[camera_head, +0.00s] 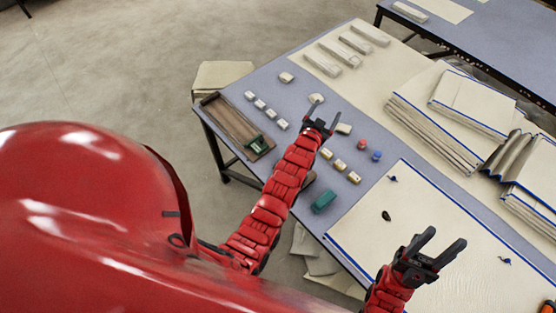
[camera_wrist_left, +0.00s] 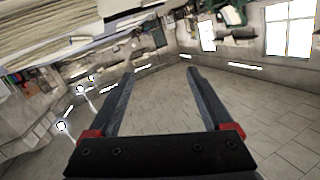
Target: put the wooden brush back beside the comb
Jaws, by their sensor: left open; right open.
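My left gripper (camera_head: 324,109) is open over the grey-blue table, above the small blocks near its middle. In the left wrist view its two fingers (camera_wrist_left: 160,72) stand apart with nothing between them. My right gripper (camera_head: 446,237) is open and empty over the large cream cloth (camera_head: 440,210) with a blue edge. A small brown piece (camera_head: 309,178) shows beside my left forearm, mostly hidden by it; it may be the wooden brush, but I cannot tell. I cannot pick out the comb for sure.
A brown wooden tray (camera_head: 225,117) with a green item (camera_head: 258,144) lies at the table's left edge. A green box (camera_head: 324,201) sits near the front edge. Red (camera_head: 362,143) and blue (camera_head: 376,156) spools lie mid-table. Folded cloth stacks (camera_head: 425,122) stand to the right.

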